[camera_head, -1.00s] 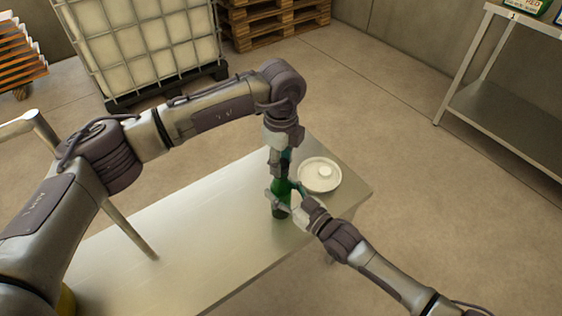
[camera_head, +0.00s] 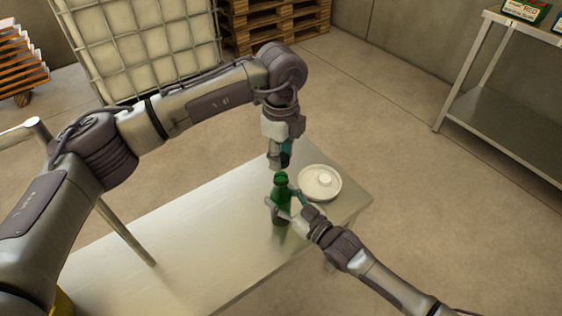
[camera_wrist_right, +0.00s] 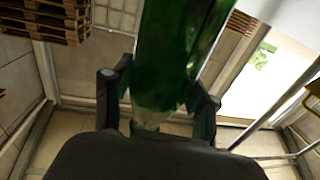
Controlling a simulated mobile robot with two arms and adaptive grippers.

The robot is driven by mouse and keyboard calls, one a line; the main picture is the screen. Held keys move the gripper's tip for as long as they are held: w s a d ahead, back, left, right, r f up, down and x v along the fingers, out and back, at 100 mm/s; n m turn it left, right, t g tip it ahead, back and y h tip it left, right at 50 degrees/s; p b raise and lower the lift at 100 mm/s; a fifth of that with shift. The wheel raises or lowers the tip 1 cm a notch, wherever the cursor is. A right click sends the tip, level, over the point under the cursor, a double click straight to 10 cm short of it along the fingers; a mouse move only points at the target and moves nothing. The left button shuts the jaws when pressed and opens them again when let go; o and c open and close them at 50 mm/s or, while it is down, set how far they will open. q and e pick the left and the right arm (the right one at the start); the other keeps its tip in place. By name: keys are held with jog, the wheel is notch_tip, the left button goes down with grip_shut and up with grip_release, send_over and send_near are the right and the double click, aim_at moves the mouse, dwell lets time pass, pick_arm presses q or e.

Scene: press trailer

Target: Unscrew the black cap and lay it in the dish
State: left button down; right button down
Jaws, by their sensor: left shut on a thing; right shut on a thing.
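A green bottle (camera_head: 282,215) stands upright near the right end of the metal table. Its neck shows bare at the top. My right gripper (camera_head: 287,206) is shut around its body; the right wrist view shows the green glass (camera_wrist_right: 172,60) between the two fingers (camera_wrist_right: 160,98). My left gripper (camera_head: 279,160) is above the bottle's mouth, apart from it, and shut on a small dark thing, which looks like the black cap (camera_head: 285,160); the fingers partly hide it.
The table (camera_head: 180,240) is clear to the left of the bottle. A caged white tank (camera_head: 145,50) and wooden pallets (camera_head: 262,25) stand behind on the floor. A metal shelf (camera_head: 510,125) stands at the right, away from the table.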

jog(key=shift+c, duration=1.2)
grip_release()
